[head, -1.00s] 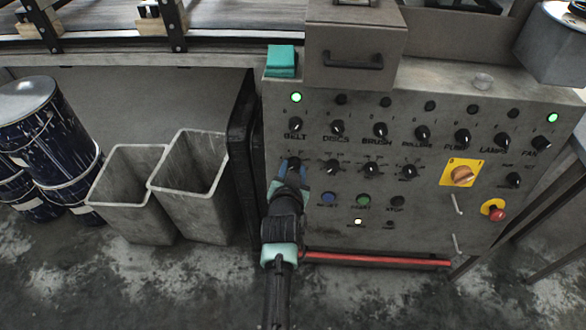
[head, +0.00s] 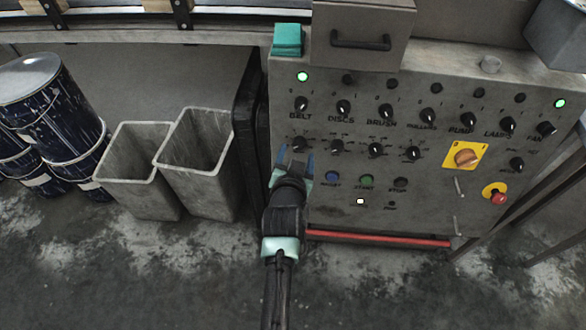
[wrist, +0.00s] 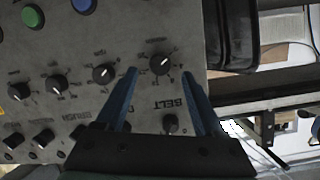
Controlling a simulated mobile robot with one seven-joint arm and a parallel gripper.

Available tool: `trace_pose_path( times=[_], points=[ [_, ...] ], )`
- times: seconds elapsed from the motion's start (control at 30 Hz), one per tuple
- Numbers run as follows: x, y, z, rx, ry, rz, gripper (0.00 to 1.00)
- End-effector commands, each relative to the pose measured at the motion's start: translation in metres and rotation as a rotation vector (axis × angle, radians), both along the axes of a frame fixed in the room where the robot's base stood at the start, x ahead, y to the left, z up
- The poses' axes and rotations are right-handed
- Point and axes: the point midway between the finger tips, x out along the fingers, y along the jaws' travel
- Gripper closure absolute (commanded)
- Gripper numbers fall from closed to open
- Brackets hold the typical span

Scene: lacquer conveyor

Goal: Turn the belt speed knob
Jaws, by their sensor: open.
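The belt speed knob (head: 298,145) is a small black knob on the grey control panel (head: 430,220), at the left end of the second row, below the BELT label. In the wrist view the panel appears upside down, and the knob (wrist: 161,64) shows a pale pointer mark slanting up and right. My gripper (head: 294,157) has blue fingers and is just below the knob in the head view. In the wrist view the open gripper (wrist: 160,75) has one fingertip on each side of the knob. The knob appears about level with or just past the tips; I cannot tell whether they touch it.
Other knobs sit to the right in the same row, such as the one under DISCS (head: 337,147). A blue button (head: 333,178) is below right of my gripper. A red bar (head: 380,239) runs along the panel's foot. Grey bins (head: 200,165) stand left.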

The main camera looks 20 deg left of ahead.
Motion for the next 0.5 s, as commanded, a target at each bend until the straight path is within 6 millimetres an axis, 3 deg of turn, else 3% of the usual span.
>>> trace_pose_path(
  times=[0.3,0.5],
  points=[
    [-0.056,-0.016,0.025,0.0,0.003,-0.001,0.3],
    [-0.077,-0.022,0.033,0.0,0.001,-0.001,0.3]
  ],
)
